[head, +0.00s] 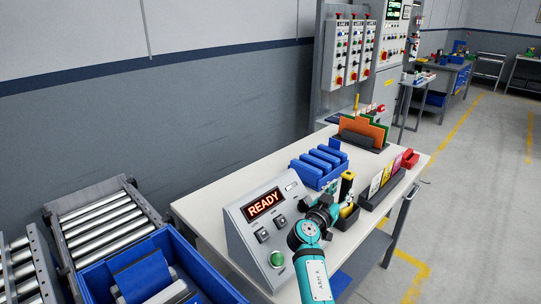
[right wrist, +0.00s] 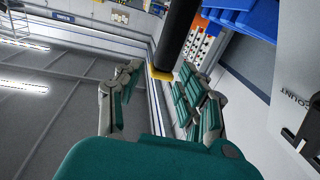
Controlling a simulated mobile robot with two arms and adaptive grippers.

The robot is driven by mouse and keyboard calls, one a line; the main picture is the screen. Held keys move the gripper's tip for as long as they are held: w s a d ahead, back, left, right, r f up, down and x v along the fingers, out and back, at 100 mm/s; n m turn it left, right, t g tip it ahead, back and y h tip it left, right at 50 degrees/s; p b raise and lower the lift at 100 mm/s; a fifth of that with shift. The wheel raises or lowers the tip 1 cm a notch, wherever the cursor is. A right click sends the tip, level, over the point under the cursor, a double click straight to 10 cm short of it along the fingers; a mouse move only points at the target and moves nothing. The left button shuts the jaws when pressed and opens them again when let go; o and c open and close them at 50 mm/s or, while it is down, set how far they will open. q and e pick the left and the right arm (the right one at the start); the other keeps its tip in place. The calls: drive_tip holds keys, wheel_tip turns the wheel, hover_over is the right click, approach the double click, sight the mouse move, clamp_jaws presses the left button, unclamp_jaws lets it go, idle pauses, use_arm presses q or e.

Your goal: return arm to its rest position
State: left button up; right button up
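My right arm comes in from the bottom of the head view, teal with dark joints. Its gripper (head: 332,203) is over the workbench, just right of the console with the READY display (head: 263,205). In the right wrist view the gripper's teal-padded fingers (right wrist: 158,90) are spread apart, with nothing held between them. A black cylinder with a yellow end (right wrist: 181,35) shows just beyond the fingertips there. In the head view this black and yellow cylinder (head: 347,184) stands upright close behind the gripper; I cannot tell if they touch. My left gripper is not in view.
On the bench (head: 215,203) are a blue bin of blue blocks (head: 306,173), a dark rack of coloured cards (head: 382,187), and an orange and green panel holder (head: 362,135). A roller conveyor (head: 105,225) and blue tote (head: 180,243) stand left. Floor at right is clear.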

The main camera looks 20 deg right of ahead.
drive_tip(key=s+a+f+n+g+y, duration=0.1)
drive_tip(key=s+a+f+n+y, duration=0.15)
drive_tip(key=s+f, duration=0.5)
drive_tip(key=s+a+f+n+g+y, duration=0.1)
drive_tip(key=s+a+f+n+y, duration=0.15)
drive_tip(key=s+f, duration=0.5)
drive_tip(key=s+a+f+n+g+y, duration=0.3)
drive_tip(key=s+a+n+y, duration=0.7)
drive_tip(key=s+a, duration=1.1)
wheel_tip(320, 180, down, 26)
drive_tip(key=s+d+m+g, duration=0.1)
drive_tip(key=s+g, duration=0.1)
drive_tip(key=s+d+f+g, duration=0.1)
drive_tip(key=s+d+f, duration=0.1)
drive_tip(key=s+f, duration=1.3)
drive_tip(key=shift+s+d+f, duration=0.2)
drive_tip(key=shift+d, duration=0.15)
